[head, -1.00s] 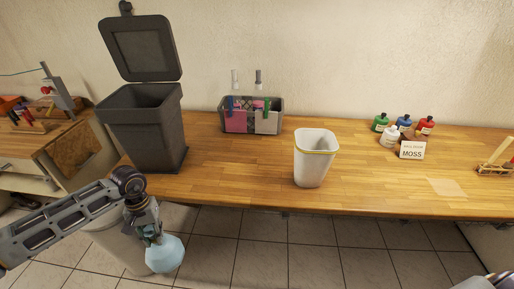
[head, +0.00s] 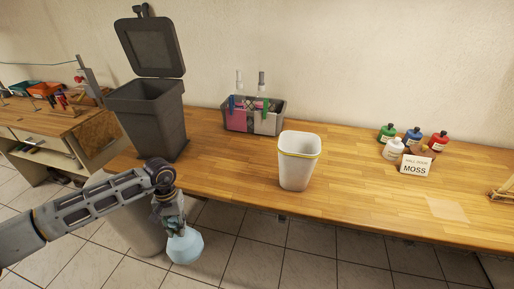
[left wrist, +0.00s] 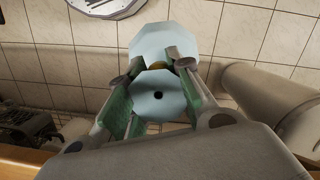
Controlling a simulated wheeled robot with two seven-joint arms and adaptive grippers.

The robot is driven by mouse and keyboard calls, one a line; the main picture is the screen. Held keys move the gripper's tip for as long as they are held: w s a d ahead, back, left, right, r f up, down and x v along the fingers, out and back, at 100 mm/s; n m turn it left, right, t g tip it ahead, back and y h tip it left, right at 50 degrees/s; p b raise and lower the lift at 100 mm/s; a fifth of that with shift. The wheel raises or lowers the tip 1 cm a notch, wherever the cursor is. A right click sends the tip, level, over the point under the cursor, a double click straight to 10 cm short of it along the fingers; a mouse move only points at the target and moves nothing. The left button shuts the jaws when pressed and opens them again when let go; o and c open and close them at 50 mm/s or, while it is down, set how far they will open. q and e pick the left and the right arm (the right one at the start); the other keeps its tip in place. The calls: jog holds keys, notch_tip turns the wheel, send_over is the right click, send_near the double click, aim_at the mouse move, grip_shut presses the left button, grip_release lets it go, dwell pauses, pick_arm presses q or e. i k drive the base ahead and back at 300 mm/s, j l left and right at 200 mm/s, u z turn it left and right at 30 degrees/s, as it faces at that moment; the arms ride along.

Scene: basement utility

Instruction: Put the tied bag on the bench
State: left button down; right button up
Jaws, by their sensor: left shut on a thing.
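The tied bag (head: 185,247) is pale blue and hangs below my left gripper (head: 172,217) in the head view, in front of the bench and lower than its top. In the left wrist view, the bag (left wrist: 158,97) sits between the fingers of my left gripper (left wrist: 155,66), which is shut on it. The wooden bench (head: 235,176) runs along the wall, with bare wood between the things on it. My right gripper does not show in the head view now.
On the bench stand a dark open-lidded bin (head: 152,112), a grey caddy (head: 240,122), a white bin with a yellow rim (head: 297,168), several small bottles (head: 413,139) and a MOSS sign (head: 416,166). A grey bin (head: 140,232) stands on the floor behind my left arm.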

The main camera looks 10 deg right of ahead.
aim_at(227, 172)
jog(key=k+l, duration=0.1)
jog(key=l, duration=0.3)
jog(key=k+l, duration=0.1)
jog(key=l, duration=0.3)
jog(key=k+l, duration=0.1)
jog(key=l, duration=0.3)
jog(key=k+l, duration=0.1)
jog(key=l, duration=0.3)
jog(key=u, duration=0.05)
